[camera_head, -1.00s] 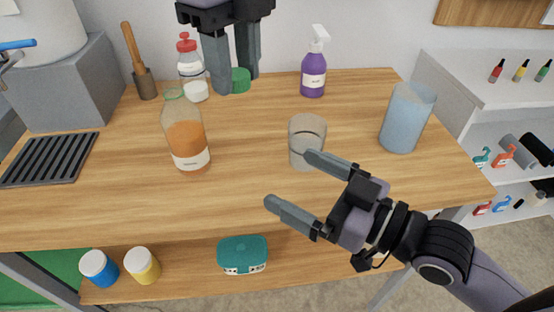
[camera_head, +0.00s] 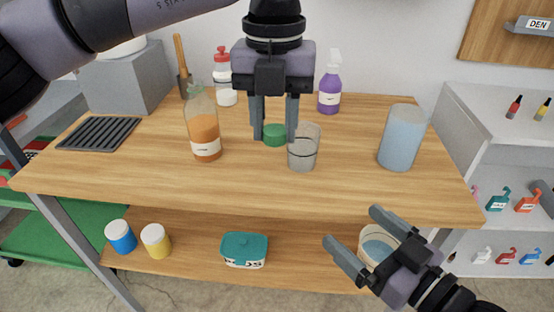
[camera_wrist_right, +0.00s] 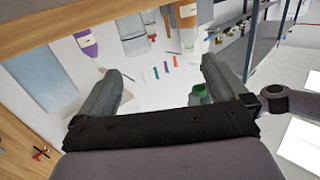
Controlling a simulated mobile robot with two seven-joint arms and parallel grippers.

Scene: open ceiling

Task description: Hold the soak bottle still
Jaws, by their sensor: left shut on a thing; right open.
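A clear bottle of orange liquid (camera_head: 205,130) with a white label stands upright on the bench, its neck uncapped. A white bottle with a red top (camera_head: 221,68) stands behind it. Labels are unreadable, so I cannot tell which is the soak bottle. My left gripper (camera_head: 275,131) points down right of the orange bottle, shut on a green round cap-like piece (camera_head: 274,140). I cannot tell whether that piece touches the bench. My right gripper (camera_head: 352,227) is open and empty, in front of the bench's right edge; its spread fingers show in the right wrist view (camera_wrist_right: 162,67).
A clear beaker (camera_head: 302,155) stands close right of my left gripper. A blue container (camera_head: 401,140) and a purple spray bottle (camera_head: 329,95) are on the bench. A black rack (camera_head: 98,133) lies left. A teal box (camera_head: 244,250) sits on the lower shelf. The front bench strip is clear.

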